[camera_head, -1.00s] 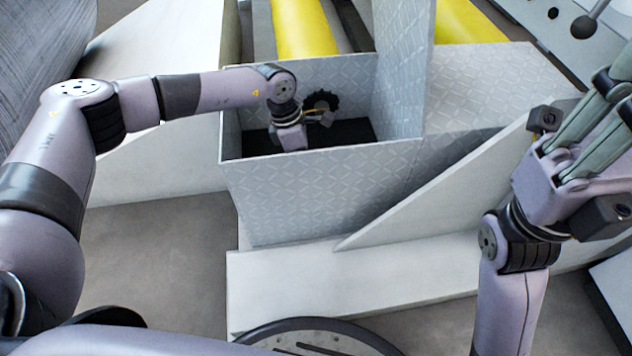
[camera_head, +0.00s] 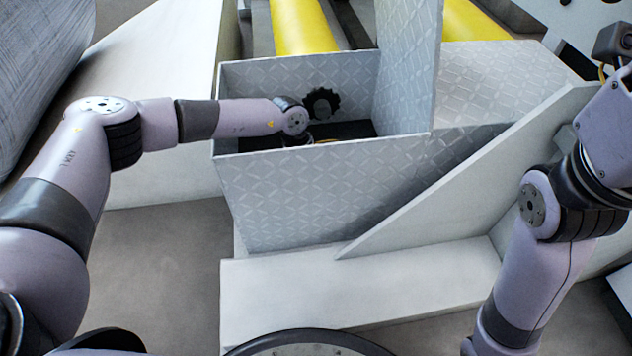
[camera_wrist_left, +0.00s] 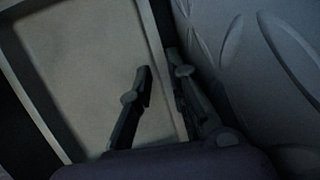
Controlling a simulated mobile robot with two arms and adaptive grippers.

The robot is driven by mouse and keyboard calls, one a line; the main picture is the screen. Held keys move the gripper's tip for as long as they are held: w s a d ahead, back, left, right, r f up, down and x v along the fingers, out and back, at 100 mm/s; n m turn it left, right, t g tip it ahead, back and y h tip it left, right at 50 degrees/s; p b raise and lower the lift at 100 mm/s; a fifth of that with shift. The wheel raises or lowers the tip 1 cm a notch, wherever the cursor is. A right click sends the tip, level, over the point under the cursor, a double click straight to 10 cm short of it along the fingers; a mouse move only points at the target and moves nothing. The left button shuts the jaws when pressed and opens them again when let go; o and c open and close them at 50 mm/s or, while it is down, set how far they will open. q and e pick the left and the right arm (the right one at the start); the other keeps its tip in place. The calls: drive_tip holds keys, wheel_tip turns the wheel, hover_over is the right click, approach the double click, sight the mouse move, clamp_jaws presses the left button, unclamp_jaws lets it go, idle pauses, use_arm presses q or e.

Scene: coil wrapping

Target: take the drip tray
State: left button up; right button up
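The drip tray (camera_wrist_left: 85,65) shows in the left wrist view as a shallow, pale, rectangular tray with a raised rim. In the head view it is hidden down in the patterned metal box. My left gripper (camera_wrist_left: 164,72) is open, with its two fingers apart on either side of the tray's right rim. I cannot tell whether they touch it. In the head view my left arm reaches into the box and its gripper is hidden behind the front wall. My right gripper is cut off at the right edge, where only its body shows; its fingers are out of view.
The metal box (camera_head: 330,190) has walls around the left gripper and a tall panel (camera_head: 407,60) on its right. Yellow rollers (camera_head: 302,28) lie behind. A sloping white plate (camera_head: 470,175) stands at the front right.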

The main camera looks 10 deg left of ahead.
use_arm(q)
drive_tip(key=shift+c, duration=0.5)
clamp_jaws()
